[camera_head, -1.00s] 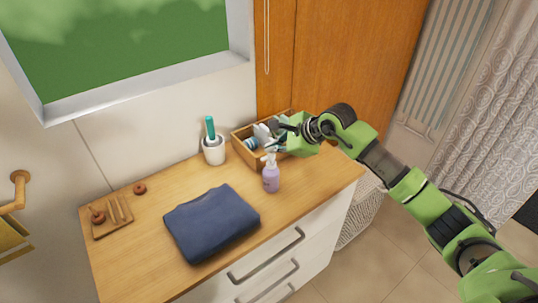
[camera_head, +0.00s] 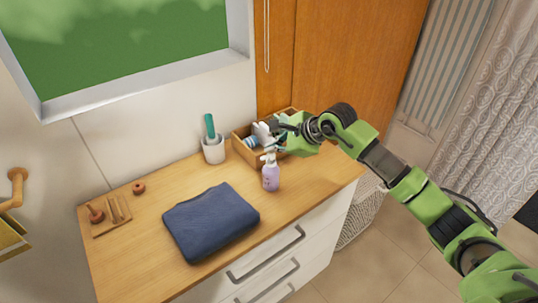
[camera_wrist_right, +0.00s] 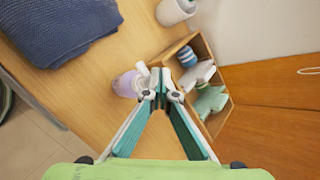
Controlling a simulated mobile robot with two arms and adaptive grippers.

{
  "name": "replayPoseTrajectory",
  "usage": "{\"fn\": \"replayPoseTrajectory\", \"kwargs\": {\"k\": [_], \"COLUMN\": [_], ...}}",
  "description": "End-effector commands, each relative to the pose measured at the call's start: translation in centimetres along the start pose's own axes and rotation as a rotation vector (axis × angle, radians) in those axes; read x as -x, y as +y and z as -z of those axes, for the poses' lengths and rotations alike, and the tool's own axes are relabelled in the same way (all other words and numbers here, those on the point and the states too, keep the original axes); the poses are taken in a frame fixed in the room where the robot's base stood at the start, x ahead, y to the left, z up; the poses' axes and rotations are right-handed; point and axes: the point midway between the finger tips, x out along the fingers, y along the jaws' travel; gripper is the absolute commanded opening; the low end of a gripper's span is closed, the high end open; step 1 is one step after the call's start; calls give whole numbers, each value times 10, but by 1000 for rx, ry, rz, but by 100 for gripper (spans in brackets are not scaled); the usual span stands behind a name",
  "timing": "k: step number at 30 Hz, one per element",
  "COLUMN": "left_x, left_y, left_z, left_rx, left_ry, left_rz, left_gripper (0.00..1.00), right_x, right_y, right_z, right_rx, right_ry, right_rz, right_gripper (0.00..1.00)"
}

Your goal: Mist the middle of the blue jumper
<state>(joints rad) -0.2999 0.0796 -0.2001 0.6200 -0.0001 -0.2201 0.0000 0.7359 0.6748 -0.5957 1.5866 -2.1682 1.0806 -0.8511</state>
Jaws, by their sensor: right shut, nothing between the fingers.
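The folded blue jumper (camera_head: 210,222) lies flat on the wooden counter, left of the spray bottle. In the right wrist view the jumper (camera_wrist_right: 55,28) fills the upper left. The lilac spray bottle (camera_head: 271,178) with a white trigger head stands upright on the counter. It also shows in the right wrist view (camera_wrist_right: 126,84), its head partly beside my fingertips. My right gripper (camera_head: 280,143) is above and behind the bottle, near the wooden box. In the right wrist view its fingertips (camera_wrist_right: 160,98) are closed together with nothing between them. I cannot tell whether they touch the bottle head. My left gripper is not in view.
A wooden box (camera_head: 243,148) with several items stands behind the bottle. A white cup (camera_head: 214,152) with a teal-handled item is left of it. A small wooden tray (camera_head: 112,216) with wooden items lies far left. The counter's front right is clear.

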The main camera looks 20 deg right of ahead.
Motion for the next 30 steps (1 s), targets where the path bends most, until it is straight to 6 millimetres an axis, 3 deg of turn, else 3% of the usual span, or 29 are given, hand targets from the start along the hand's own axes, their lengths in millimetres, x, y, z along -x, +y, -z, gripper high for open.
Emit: {"fn": "replayPoseTrajectory", "kwargs": {"k": [30], "left_x": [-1], "left_y": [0], "left_z": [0], "left_rx": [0], "left_ry": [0], "left_rz": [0], "left_gripper": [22], "right_x": [5], "right_y": [-3], "right_z": [-2], "right_rx": [0], "right_ry": [3], "right_rz": [-2], "right_gripper": [0]}}
